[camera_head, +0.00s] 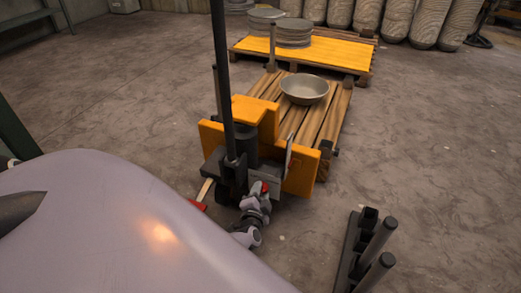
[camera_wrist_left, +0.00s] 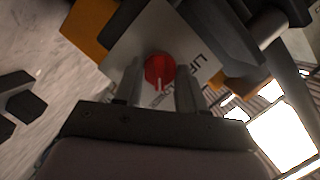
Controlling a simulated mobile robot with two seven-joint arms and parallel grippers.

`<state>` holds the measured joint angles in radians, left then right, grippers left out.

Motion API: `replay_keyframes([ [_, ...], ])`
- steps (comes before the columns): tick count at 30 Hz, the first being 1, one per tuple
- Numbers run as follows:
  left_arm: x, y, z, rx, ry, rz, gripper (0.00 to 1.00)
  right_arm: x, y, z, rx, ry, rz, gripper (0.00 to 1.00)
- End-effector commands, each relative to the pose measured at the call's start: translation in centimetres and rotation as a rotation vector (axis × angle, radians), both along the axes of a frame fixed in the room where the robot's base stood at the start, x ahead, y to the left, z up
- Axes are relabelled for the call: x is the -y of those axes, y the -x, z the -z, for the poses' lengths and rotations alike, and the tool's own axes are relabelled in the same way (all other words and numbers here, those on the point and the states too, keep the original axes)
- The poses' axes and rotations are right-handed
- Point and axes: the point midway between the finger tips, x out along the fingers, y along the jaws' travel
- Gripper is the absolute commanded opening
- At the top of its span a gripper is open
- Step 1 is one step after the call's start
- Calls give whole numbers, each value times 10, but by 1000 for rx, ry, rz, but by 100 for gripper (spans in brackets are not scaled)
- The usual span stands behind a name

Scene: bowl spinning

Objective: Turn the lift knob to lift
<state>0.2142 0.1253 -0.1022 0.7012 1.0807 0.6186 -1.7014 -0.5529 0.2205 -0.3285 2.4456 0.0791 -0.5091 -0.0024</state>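The red lift knob (camera_wrist_left: 160,72) is on a light panel (camera_wrist_left: 205,50) with partly readable dark lettering, seen in the left wrist view. In the head view the knob (camera_head: 265,187) is a small red spot on the orange pallet jack (camera_head: 301,178). My left gripper (camera_wrist_left: 159,82) has its two dark fingers apart, one on each side of the knob. I cannot tell whether they touch it. The left gripper also shows in the head view (camera_head: 258,191), low at the front of the jack. My right gripper is out of view.
The jack's tall dark handle (camera_head: 222,80) rises close to my gripper. A wooden pallet (camera_head: 328,125) with a metal bowl (camera_head: 304,89) lies behind the jack. A yellow-topped pallet (camera_head: 335,55) with stacked plates (camera_head: 294,32) is farther back. A black post rack (camera_head: 366,250) stands at lower right.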

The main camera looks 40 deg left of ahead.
Motion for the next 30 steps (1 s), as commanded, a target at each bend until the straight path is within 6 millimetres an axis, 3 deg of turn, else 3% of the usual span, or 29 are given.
replay_keyframes([
  [1, 0, 0, 0, 0, 0, 0, 17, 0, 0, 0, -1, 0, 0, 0],
  [2, 0, 0, 0, 0, 0, 0, 10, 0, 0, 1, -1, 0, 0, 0],
  [14, 0, 0, -1, 16, 57, 1, 10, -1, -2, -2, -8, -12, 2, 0],
  [30, -3, 1, -2, 149, 473, 2, 10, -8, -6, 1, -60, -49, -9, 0],
])
